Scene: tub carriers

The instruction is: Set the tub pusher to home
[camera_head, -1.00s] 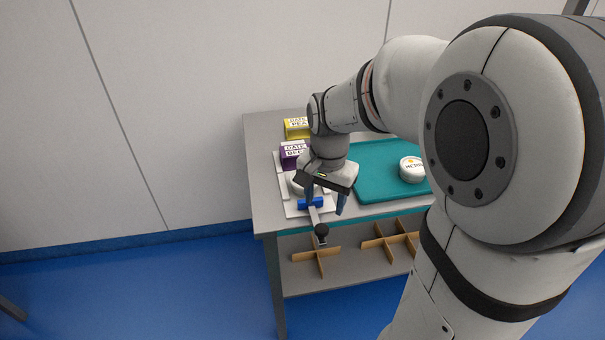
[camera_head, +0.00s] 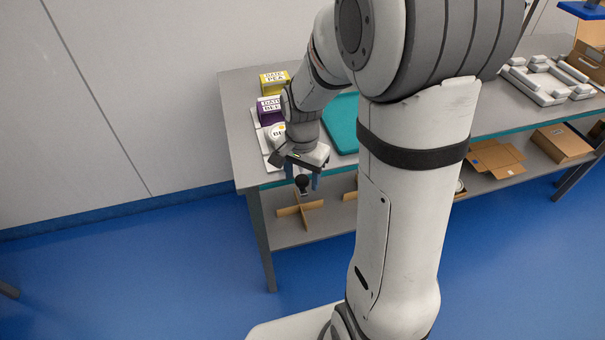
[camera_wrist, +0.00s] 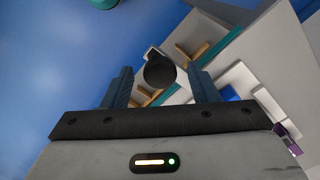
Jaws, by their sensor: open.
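The tub pusher's black round knob (camera_head: 303,183) sticks out past the table's front edge. In the wrist view the knob (camera_wrist: 160,71) lies between the tips of my open gripper (camera_wrist: 162,78), with a gap on either side. In the head view my gripper (camera_head: 303,175) points down at the knob from above. The pusher's white base (camera_head: 265,142) rests on the table's left end. A blue part (camera_wrist: 229,93) of the pusher shows in the wrist view; my gripper hides most of the pusher in the head view. A white labelled tub (camera_head: 277,132) sits behind my gripper.
A purple box (camera_head: 269,111) and a yellow box (camera_head: 273,81) stand behind the tub. A teal mat (camera_head: 341,125) lies to the right. Cardboard dividers (camera_head: 300,212) stand on the lower shelf under the knob. The blue floor in front is clear.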

